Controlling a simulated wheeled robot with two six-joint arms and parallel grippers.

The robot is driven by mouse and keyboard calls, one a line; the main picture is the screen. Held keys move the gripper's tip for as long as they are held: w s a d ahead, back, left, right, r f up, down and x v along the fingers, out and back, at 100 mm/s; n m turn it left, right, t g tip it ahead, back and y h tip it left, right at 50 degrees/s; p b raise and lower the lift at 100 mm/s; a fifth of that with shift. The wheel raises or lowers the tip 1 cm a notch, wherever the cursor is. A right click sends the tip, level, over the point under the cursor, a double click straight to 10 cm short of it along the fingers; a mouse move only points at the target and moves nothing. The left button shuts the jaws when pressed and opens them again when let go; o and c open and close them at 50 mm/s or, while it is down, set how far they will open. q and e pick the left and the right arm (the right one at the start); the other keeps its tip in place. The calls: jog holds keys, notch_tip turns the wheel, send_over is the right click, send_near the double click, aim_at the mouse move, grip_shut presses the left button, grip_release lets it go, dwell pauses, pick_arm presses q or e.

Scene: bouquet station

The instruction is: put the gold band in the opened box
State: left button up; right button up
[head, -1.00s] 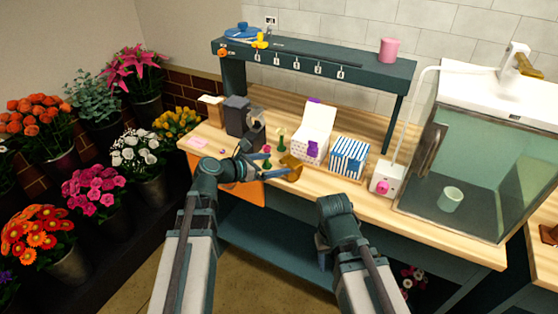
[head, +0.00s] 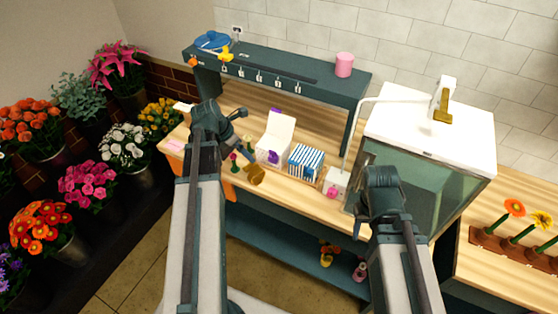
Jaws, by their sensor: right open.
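A gold-brown curved piece (head: 256,176), which looks like the gold band, lies near the front edge of the wooden bench. The opened white box (head: 277,129) stands behind it to the right, lid up, with purple on its front and lid. My left arm reaches over the bench's left part. Its gripper (head: 243,143) is small and dark near the gold piece, and its jaws are not clear. My right arm is at the right, before the glass cabinet. My right gripper (head: 352,203) is open, partly hidden by the arm, and apart from the band and box.
A blue-and-white striped box (head: 306,160) and a small white box with a pink knob (head: 336,183) stand right of the opened box. The glass cabinet (head: 415,170) blocks the right. A dark shelf (head: 275,80) overhangs the back. Flower buckets fill the left.

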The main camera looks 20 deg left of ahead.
pick_arm(q)
jog(key=b, duration=0.8)
send_near(256, 168)
jog(key=x, duration=0.5)
jog(key=shift+w+a, duration=0.15)
jog(key=shift+w, duration=0.3)
pick_arm(e)
notch_tip(256, 168, down, 7)
jog(key=shift+d+f, duration=0.15)
jog(key=shift+d, duration=0.2)
jog(key=shift+f, duration=0.1)
pick_arm(q)
jog(key=b+x, duration=0.2)
jog(key=s+b+x, duration=0.1)
jog(key=b+x, duration=0.1)
jog(key=shift+w+f, duration=0.15)
jog(key=shift+f, duration=0.2)
jog(key=shift+w+f+b, duration=0.2)
jog(key=shift+f+b, duration=0.15)
jog(key=shift+b, duration=0.2)
jog(key=shift+r, duration=0.1)
pick_arm(e)
notch_tip(256, 168, down, 5)
jog(key=shift+r, duration=0.1)
